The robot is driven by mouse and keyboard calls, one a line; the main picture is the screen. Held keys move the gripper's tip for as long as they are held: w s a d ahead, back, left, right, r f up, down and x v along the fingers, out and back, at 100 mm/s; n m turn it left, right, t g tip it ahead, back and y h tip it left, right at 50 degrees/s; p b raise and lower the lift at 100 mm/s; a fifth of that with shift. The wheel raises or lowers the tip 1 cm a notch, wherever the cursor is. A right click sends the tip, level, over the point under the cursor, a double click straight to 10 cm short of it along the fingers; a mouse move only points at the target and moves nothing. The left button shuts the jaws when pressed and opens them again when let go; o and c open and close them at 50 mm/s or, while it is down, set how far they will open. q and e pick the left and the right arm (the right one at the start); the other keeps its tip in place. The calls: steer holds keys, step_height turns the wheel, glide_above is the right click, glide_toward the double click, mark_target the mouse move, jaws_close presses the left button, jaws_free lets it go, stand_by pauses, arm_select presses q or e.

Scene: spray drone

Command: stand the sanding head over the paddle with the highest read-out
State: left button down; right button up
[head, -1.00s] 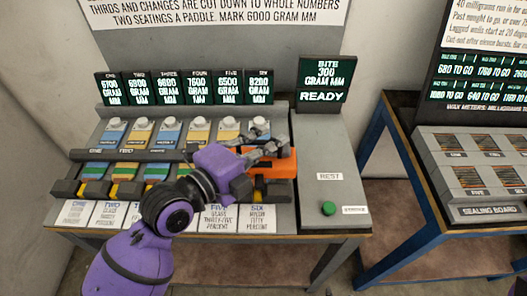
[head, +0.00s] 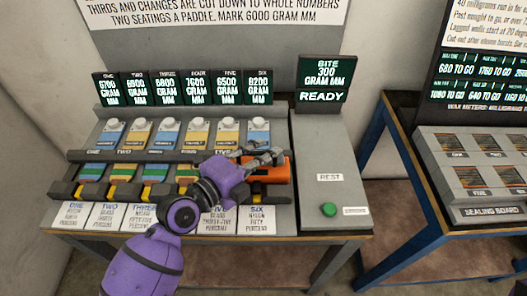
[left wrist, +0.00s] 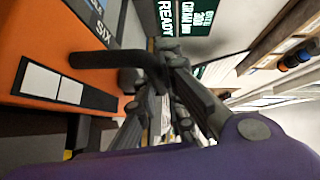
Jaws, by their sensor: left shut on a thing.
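The sanding head (head: 277,170) is an orange block at the right end of the paddle row, over place six. In the left wrist view its orange side (left wrist: 45,75) shows a black handle and two white patches, beside a SIX label. My left gripper (head: 264,156) is shut on the sanding head, with its fingers by the handle (left wrist: 110,59). Paddle six is mostly hidden under the head and my arm. Read-out six (head: 258,87) shows 8200, the highest; read-out four (head: 197,87) shows 7600. I cannot tell whether the head touches the paddle. My right gripper is out of view.
Other striped paddles (head: 92,172) lie along the rack to the left. A row of white knobs (head: 227,123) stands behind. The REST area (head: 328,155) is clear, with a green button (head: 328,209) in front.

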arm_select(q)
steer(key=shift+f, duration=0.2)
steer(key=c, duration=1.9)
jaws_free()
steer(key=shift+o, duration=0.2)
steer(key=shift+r, duration=0.1)
steer(key=shift+r, duration=0.15)
steer(key=b+v, duration=0.2)
steer(key=v, duration=0.9)
steer(key=shift+s+b, duration=0.1)
steer(key=shift+b, duration=0.25)
steer(key=shift+s+a+r, duration=0.15)
steer(key=shift+s+a, duration=0.1)
steer(key=shift+a, duration=0.05)
